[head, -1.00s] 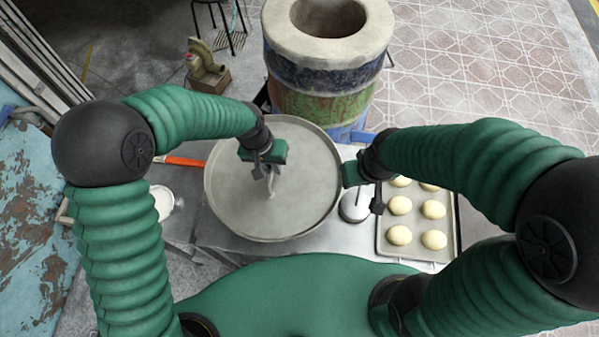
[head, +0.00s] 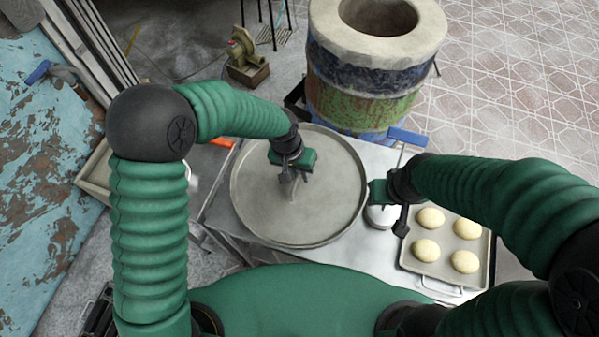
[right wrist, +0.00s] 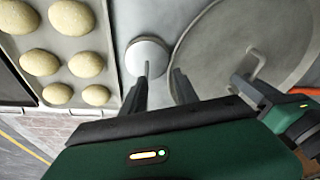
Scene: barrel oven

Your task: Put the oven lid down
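The oven lid (head: 255,215), a wide round grey metal disc with a raised rim, lies flat over the metal table (head: 370,265). Its small curved handle (head: 293,193) stands near the middle. My left gripper (head: 291,178) is low over the lid at the handle. Its fingers look apart, with the handle at their tips. The lid and handle also show in the right wrist view (right wrist: 215,50). My right gripper (right wrist: 160,82) is open and empty, beside the lid's right rim. Whether the lid's underside fully touches the table is hidden.
The barrel oven (head: 365,85) stands behind the table with its top open. A tray (head: 440,272) of dough balls is at the right of the table. A white round object (right wrist: 147,57) lies between tray and lid. A blue-handled tool (head: 407,137) lies at the back.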

